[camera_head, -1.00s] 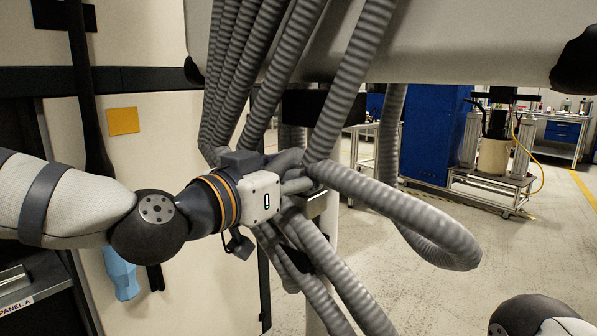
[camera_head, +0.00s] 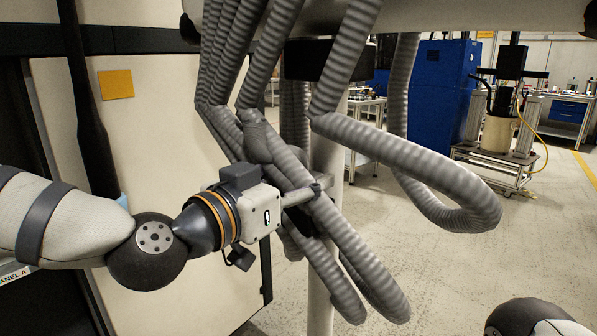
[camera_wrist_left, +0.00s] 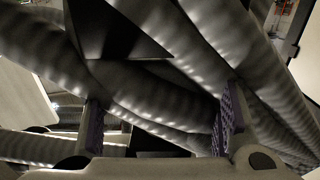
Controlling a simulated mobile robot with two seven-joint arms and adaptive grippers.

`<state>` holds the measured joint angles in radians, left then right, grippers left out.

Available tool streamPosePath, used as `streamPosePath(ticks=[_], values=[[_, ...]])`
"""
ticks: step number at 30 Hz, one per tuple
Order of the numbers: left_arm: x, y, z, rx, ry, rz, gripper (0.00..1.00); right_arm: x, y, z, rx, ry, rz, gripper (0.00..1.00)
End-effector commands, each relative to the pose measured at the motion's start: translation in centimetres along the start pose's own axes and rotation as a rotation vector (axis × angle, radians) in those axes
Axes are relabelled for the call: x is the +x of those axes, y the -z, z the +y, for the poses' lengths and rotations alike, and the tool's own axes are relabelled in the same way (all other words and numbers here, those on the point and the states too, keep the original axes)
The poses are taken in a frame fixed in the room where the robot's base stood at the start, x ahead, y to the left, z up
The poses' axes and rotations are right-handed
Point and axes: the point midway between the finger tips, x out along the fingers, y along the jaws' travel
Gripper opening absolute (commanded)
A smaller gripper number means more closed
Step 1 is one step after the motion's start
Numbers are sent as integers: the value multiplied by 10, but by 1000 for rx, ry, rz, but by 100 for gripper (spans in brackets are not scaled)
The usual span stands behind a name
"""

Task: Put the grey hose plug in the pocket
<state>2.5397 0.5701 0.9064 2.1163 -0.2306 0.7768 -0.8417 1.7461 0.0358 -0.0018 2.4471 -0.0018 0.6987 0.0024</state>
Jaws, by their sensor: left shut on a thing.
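Several ribbed grey hoses (camera_head: 365,150) hang down in front of me, some looping back up. My left gripper (camera_head: 308,192) is among them, in front of a pale post. In the left wrist view, its two purple-padded fingers (camera_wrist_left: 160,122) stand apart with grey hose (camera_wrist_left: 165,95) running between them. It is shut on a grey hose. I cannot make out a separate plug on it; the gripped part is largely hidden. No pocket can be clearly identified. My right gripper is out of view.
A black box-like piece (camera_head: 318,60) is on the post behind the hoses. A cream cabinet panel (camera_head: 160,140) with a yellow note (camera_head: 115,84) stands at left. A blue cabinet (camera_head: 440,95) and a wheeled cart (camera_head: 500,160) stand farther back. Open floor lies at right.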

Motion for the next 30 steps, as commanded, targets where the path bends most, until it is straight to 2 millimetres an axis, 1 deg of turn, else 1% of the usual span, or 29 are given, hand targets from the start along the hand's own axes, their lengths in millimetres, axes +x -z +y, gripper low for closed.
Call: streamPosePath(ticks=[27,28,29,30], values=[[-1,1,0,2,0,2,22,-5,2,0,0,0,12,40],[-1,1,0,2,0,2,61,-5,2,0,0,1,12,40],[-1,1,0,2,0,2,68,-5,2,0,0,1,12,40],[-1,1,0,2,0,1,77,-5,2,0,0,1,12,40]])
